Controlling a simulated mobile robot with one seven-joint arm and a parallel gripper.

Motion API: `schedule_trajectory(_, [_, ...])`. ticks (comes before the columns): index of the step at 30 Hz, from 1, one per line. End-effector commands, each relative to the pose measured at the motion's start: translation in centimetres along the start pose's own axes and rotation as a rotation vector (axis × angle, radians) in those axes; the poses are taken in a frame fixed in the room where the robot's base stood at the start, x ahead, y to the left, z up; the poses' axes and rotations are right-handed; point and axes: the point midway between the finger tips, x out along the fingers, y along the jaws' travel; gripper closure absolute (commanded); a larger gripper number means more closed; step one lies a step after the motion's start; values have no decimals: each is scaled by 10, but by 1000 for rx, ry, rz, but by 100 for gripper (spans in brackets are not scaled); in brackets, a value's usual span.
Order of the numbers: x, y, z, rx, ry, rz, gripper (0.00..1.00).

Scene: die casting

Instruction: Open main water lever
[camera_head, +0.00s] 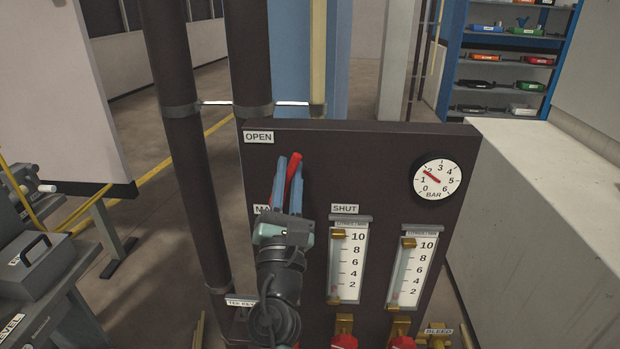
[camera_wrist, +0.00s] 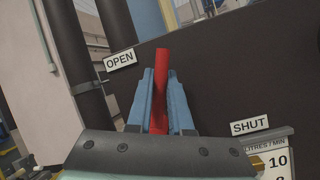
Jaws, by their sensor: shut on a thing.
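The red main water lever (camera_head: 297,162) is on a dark panel (camera_head: 380,150). It points up and leans slightly right in the head view, and stands nearly upright in the wrist view (camera_wrist: 162,62). My gripper (camera_head: 288,168) is shut on it, with one blue finger on each side, as the wrist view also shows (camera_wrist: 160,78). The OPEN label (camera_head: 258,137) is up and left of the lever. The SHUT label (camera_head: 345,208) is down and right. The lever's pivot is hidden behind my gripper, and a label beginning "MA" (camera_head: 261,209) is partly covered.
Two flow gauges (camera_head: 348,265) (camera_head: 412,272) stand right of my gripper, with red knobs (camera_head: 344,341) below. A round BAR gauge (camera_head: 437,180) is at the panel's upper right. Dark vertical pipes (camera_head: 185,130) stand at the left. A pale block (camera_head: 550,220) is at the right.

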Motion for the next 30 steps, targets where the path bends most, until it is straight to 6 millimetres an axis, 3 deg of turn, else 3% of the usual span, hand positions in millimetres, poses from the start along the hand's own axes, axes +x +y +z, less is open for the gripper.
schedule_trajectory(12, [2,25,-8,-253,57,102,100])
schedule_trajectory(30, [2,30,-11,-325,73,134,100])
